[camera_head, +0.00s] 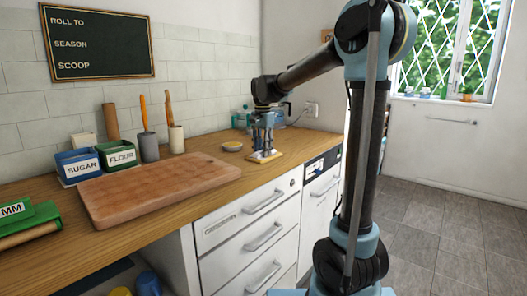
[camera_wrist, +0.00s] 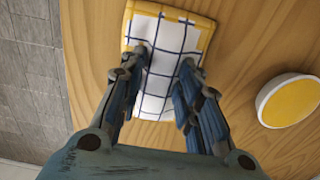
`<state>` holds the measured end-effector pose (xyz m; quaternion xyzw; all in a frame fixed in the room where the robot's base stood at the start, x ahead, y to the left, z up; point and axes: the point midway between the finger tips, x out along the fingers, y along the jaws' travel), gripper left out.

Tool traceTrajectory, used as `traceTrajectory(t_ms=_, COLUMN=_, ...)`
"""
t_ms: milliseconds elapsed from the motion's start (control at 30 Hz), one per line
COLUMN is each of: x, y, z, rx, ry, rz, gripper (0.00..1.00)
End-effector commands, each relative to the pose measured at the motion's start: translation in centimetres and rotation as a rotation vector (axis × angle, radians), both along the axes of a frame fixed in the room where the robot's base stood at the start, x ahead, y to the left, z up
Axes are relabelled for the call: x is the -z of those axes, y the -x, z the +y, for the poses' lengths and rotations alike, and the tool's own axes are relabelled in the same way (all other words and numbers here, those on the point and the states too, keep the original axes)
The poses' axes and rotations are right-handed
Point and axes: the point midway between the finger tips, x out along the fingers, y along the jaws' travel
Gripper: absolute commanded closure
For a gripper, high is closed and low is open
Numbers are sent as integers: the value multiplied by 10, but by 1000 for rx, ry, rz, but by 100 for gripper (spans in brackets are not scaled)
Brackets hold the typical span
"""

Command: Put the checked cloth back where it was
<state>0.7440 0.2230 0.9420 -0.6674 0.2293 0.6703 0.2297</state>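The checked cloth (camera_head: 264,157) is white with dark blue lines and a yellow border. It lies on the wooden counter near its front edge, and it shows under my fingers in the wrist view (camera_wrist: 165,70). My gripper (camera_head: 262,150) points straight down over the cloth. In the wrist view my gripper (camera_wrist: 166,62) has its fingers apart, with bare cloth between the fingertips. I cannot tell whether the tips touch the cloth. The cloth's near part is hidden by my gripper.
A cutting board (camera_head: 160,187), sugar box (camera_head: 79,165) and flour box (camera_head: 115,156) are farther left. A board reads roll to, season, scoop (camera_head: 97,42). Drawers (camera_head: 245,225) are below.

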Motion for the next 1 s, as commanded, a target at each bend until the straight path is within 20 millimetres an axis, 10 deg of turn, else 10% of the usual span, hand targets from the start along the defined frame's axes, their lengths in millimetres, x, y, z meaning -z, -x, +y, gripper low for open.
traceTrajectory(t_ms=1000, x=-121, y=-1, z=-1, rx=2, ry=0, rz=0, gripper=67)
